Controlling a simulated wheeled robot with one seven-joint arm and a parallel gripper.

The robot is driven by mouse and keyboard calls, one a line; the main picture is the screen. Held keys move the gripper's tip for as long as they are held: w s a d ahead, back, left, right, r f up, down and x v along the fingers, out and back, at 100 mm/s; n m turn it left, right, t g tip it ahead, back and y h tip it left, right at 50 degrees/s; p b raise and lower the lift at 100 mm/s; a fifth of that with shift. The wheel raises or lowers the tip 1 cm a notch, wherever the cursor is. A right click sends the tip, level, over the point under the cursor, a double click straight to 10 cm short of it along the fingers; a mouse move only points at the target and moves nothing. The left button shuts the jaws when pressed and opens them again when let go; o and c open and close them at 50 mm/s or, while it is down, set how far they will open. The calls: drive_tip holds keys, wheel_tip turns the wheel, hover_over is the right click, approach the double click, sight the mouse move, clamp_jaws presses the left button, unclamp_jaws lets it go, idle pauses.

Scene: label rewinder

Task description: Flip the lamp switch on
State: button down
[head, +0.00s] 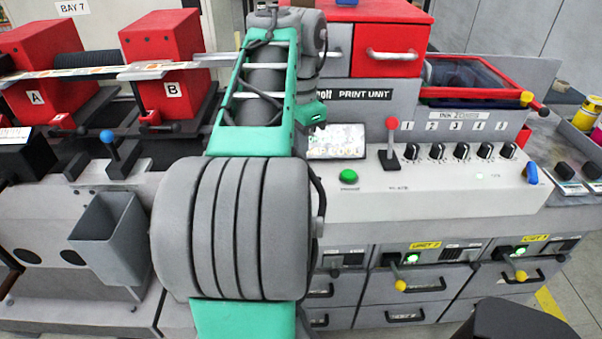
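No switch here carries a label that I can read as lamp. On the print unit's sloping panel (430,190) are a red-knobbed lever (391,140), standing up, and a blue-handled switch (531,173) at the right end. A small green light glows near the blue one. Below, two yellow-knobbed levers (402,285) (520,275) sit on the unit drawers, each by a lit green light. I cannot tell which control is the lamp switch. My arm fills the middle of the view; my gripper is not visible.
The panel also has a green button (348,176), several black knobs (462,151) and a small screen (336,141). Red blocks A (38,97) and B (172,89) and a grey bin (110,236) are at left. A red-framed lid (470,78) stands behind the panel.

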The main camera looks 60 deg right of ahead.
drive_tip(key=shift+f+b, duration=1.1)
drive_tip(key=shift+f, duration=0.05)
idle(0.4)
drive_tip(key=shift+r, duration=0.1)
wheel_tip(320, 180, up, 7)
drive_tip(key=p, duration=0.7)
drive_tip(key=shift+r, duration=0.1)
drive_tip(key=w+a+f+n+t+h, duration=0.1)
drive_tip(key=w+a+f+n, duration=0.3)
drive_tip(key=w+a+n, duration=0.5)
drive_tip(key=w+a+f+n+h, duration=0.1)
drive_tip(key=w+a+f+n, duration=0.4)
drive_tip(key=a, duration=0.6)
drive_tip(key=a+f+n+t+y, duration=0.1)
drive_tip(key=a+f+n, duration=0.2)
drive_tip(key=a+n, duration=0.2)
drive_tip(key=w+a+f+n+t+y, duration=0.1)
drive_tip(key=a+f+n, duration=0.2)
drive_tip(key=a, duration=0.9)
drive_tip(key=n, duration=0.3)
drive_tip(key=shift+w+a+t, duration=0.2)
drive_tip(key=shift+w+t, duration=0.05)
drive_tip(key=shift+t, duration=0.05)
